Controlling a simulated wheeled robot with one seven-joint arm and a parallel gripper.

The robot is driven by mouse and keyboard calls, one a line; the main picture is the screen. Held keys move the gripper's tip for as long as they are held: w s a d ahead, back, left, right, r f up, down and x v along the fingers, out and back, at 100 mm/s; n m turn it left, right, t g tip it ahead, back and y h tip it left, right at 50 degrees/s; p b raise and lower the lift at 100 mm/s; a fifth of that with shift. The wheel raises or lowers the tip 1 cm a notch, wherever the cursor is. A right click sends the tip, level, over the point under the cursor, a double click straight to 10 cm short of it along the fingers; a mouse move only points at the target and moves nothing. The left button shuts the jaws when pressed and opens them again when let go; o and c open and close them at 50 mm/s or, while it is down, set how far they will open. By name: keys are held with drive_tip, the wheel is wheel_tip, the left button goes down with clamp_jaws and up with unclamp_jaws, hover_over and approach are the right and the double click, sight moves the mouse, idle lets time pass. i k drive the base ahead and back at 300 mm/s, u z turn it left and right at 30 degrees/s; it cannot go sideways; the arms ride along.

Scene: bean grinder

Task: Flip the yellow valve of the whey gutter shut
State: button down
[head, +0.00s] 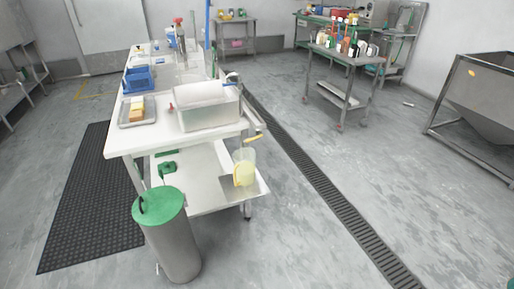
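A small yellow lever (253,139), which looks like the valve, sticks out at the right front corner of the white worktable (128,145). It lies nearly level in the picture, and I cannot tell from here whether it is open or shut. A pale strip along the table's right edge may be the whey gutter, but it is too small to make out. A clear jug (239,175) with yellow content stands below the lever on the table's lower shelf. My gripper is not in view.
A grey bin with a green lid (160,205) stands before the table. A clear tub (208,115), a tray (123,112) and a blue crate (139,78) are on top. A floor drain (324,187) runs along the right. Wet-looking floor right of the table is free.

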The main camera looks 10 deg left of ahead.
sight(252, 139)
drive_tip(key=z, duration=0.05)
drive_tip(key=i, duration=1)
drive_tip(key=u, duration=0.05)
